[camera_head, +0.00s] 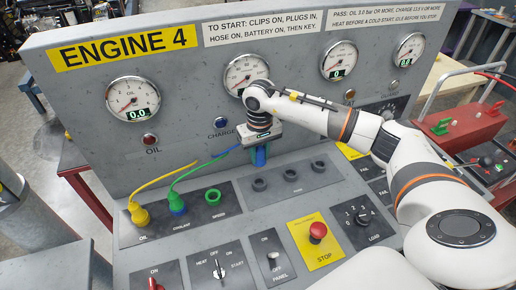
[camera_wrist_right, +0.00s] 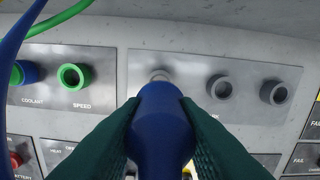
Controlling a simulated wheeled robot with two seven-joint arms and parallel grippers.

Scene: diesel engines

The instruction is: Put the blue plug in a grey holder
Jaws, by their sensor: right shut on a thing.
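My right gripper (camera_head: 260,150) is shut on the blue plug (camera_head: 261,158) and holds it above the row of grey holders. In the right wrist view, the blue plug (camera_wrist_right: 163,125) sits between the two dark green fingers (camera_wrist_right: 160,130), its tip in front of the left grey holder (camera_wrist_right: 160,74), which it mostly hides. The head view shows the left holder (camera_head: 259,185), middle holder (camera_head: 290,174) and right holder (camera_head: 318,167), all empty. The plug looks apart from the left holder, but the exact gap is hard to tell. My left gripper is out of view.
A yellow plug (camera_head: 140,215) is in the oil socket. A green plug (camera_head: 176,200) is in the blue-ringed coolant socket, and the green speed socket (camera_head: 213,196) is empty. Yellow, green and blue cables run left of my gripper. A red stop button (camera_head: 317,230) stands below the holders.

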